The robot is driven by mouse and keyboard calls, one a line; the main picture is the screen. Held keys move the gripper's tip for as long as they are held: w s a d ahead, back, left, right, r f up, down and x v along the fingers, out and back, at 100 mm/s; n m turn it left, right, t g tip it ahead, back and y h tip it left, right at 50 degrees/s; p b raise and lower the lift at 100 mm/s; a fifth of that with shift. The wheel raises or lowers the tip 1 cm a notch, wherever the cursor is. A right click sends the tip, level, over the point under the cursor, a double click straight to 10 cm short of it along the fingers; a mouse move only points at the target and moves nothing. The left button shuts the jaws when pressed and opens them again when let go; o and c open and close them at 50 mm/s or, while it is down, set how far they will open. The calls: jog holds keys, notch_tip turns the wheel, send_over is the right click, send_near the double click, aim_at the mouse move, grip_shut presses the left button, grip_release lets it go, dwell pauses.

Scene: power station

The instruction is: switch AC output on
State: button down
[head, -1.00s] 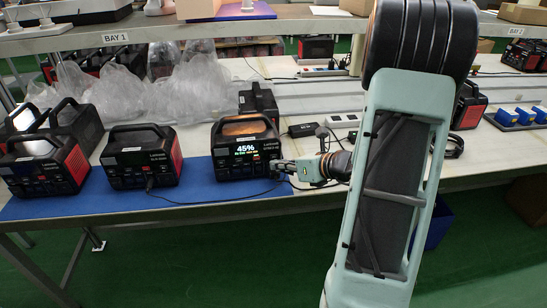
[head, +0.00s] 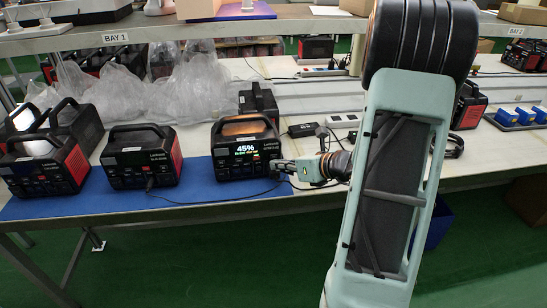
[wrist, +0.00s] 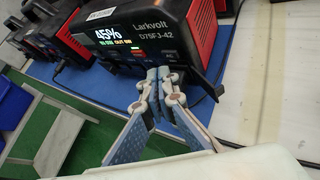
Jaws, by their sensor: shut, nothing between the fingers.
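The power station (head: 245,150) with the lit display stands on the blue mat (head: 210,193), its front facing me. Its screen reads 45%, with smaller text below. The wrist view shows the same power station (wrist: 150,32), labelled Larkvolt, with red side panels and small buttons or ports under the screen. My gripper (head: 277,167) is at the lower right of its front panel. In the wrist view my gripper (wrist: 158,74) is shut with its fingertips together at the panel, and nothing shows between them. The fingertips hide part of the panel; I cannot tell whether they touch it.
Two similar power stations (head: 142,157) (head: 45,165) stand to the left on the mat, with a cable from one. A black adapter (head: 302,130) and a power strip (head: 343,121) lie behind my wrist. Plastic bags (head: 185,80) lie behind. A shelf edge (head: 150,35) runs overhead.

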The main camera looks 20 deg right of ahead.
jog(key=shift+w, duration=0.1)
jog(key=shift+w+d, duration=0.15)
jog(key=shift+w, duration=0.15)
jog(key=shift+w, duration=0.4)
dwell(0.5)
jog(key=shift+s, duration=0.85)
jog(key=shift+s, duration=0.1)
jog(key=s, duration=0.2)
jog(key=s+a, duration=0.1)
jog(key=s+b, duration=0.1)
jog(key=s, duration=0.1)
jog(key=shift+s+a, duration=0.3)
jog(key=shift+a, duration=0.1)
dwell(0.3)
